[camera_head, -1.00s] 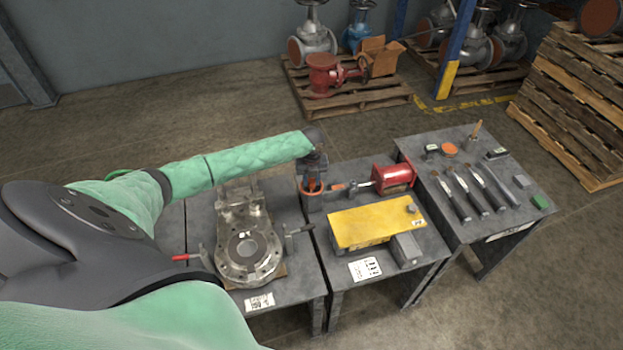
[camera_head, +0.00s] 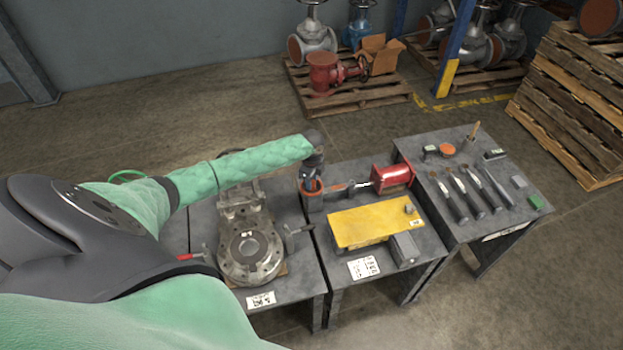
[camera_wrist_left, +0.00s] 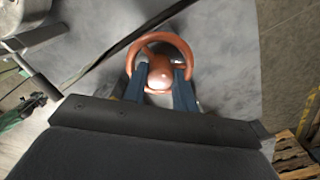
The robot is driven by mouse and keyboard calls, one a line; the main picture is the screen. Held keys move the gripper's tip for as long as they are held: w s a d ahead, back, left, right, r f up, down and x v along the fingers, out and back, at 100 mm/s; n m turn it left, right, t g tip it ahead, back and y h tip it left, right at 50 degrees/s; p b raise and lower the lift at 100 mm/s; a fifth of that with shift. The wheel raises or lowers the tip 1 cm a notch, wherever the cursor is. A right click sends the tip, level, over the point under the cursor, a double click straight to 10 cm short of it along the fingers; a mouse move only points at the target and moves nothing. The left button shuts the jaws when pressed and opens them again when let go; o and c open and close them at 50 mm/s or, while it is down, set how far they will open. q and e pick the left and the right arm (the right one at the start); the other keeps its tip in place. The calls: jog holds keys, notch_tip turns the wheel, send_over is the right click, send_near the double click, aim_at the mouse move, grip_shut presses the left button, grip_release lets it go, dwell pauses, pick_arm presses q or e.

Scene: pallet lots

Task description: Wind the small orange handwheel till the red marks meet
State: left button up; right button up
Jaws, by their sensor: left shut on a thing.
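In the left wrist view the handwheel (camera_wrist_left: 160,62) shows as an orange ring with a round hub. The two dark fingers of my left gripper (camera_wrist_left: 160,88) are shut on it, one on each side of the hub. The red marks cannot be made out in either view. My right gripper is not in view.
A metal flanged casting (camera_head: 249,252) stands on the left table. Several hand tools lie on the right table (camera_head: 520,212). Pallets with valves (camera_head: 350,100) stand behind on the floor.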

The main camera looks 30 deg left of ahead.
pick_arm(q)
jog(key=shift+r+n, duration=0.1)
jog(key=shift+n, duration=0.4)
jog(key=shift+n+p, duration=0.35)
jog(key=shift+n, duration=0.15)
jog(key=n+p, duration=0.1)
jog(key=n, duration=0.1)
jog(key=shift+n, duration=0.8)
jog(key=shift+n+p, duration=0.5)
jog(key=shift+n, duration=1.3)
jog(key=n, duration=0.2)
jog(key=shift+n, duration=0.3)
jog(key=n, duration=0.4)
jog(key=shift+n, duration=0.3)
jog(key=n, duration=0.3)
jog(key=shift+n, duration=0.3)
jog(key=n, duration=0.4)
jog(key=shift+n, duration=0.3)
jog(key=n, duration=0.5)
jog(key=shift+d, duration=0.1)
jog(key=n, duration=1.1)
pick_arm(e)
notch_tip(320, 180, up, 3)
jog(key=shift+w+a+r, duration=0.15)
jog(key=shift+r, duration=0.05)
